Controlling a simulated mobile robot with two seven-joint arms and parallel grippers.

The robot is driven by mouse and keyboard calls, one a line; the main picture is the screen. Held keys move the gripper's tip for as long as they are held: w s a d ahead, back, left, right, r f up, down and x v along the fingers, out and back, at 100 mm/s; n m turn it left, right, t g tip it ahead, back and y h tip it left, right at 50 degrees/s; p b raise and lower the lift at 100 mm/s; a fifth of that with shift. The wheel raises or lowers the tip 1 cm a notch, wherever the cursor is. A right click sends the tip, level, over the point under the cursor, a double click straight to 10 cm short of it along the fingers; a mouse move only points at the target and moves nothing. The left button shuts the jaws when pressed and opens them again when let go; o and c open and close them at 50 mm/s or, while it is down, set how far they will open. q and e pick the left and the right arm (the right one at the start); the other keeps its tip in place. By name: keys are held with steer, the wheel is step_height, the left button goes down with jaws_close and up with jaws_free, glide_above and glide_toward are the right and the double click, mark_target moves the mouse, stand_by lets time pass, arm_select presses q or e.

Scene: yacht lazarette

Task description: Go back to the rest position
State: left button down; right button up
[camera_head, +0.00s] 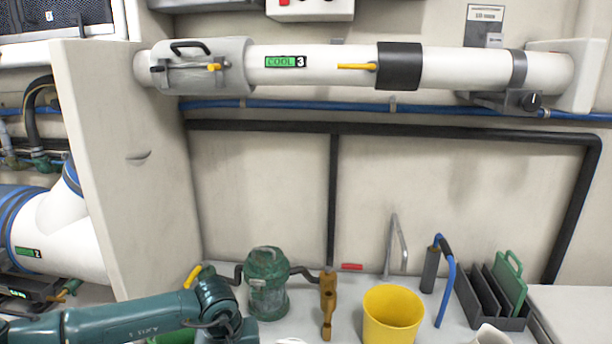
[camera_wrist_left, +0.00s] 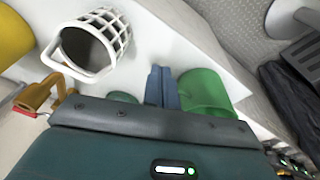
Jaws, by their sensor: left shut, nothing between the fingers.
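My left arm, teal, comes in from the lower left of the head view and bends down out of the bottom edge. Its gripper is not visible there. In the left wrist view, my left gripper (camera_wrist_left: 161,86) shows as two blue-grey fingers close together, shut and empty. They are seen over the white work surface, between a white lattice basket (camera_wrist_left: 92,45) and a green container (camera_wrist_left: 205,92). The wrist body hides what lies directly below. My right gripper is in neither view.
A green strainer-like vessel (camera_head: 267,285), bronze fitting (camera_head: 328,305), yellow bucket (camera_head: 392,317) and dark rack (camera_head: 480,300) stand along the counter. A white pipe (camera_head: 450,68) labelled COOL 3 runs across the wall. A pale upright panel (camera_head: 120,180) stands at left, behind my arm.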

arm_select(q)
steer(key=s+d+n+g+h, duration=0.4)
steer(key=s+d+n+h, duration=0.3)
steer(key=s+d, duration=0.7)
steer(key=s+d+r+n+t+h+p, duration=0.1)
steer(key=s+d+r+n+t+h, duration=0.15)
steer(key=d+r+n+h, duration=0.85)
steer(key=w+a+n+t+y, duration=0.15)
steer(key=a+n+t, duration=0.35)
steer(key=n, duration=0.6)
steer(key=w+a+n+t+y, duration=0.1)
steer(key=w+a+n+t, duration=0.15)
steer(key=n+t, duration=0.65)
steer(key=a+f+n+y+p, duration=0.1)
steer(key=a+f+n+y, duration=0.6)
steer(key=n, duration=0.8)
steer(key=s+a+f+n+g+y, duration=0.4)
steer(key=s+a+f+n, duration=0.5)
steer(key=n, duration=0.4)
steer(key=shift+s+a+f+y+p, duration=0.4)
steer(key=shift+a+f+y, duration=0.25)
steer(key=shift+a, duration=0.4)
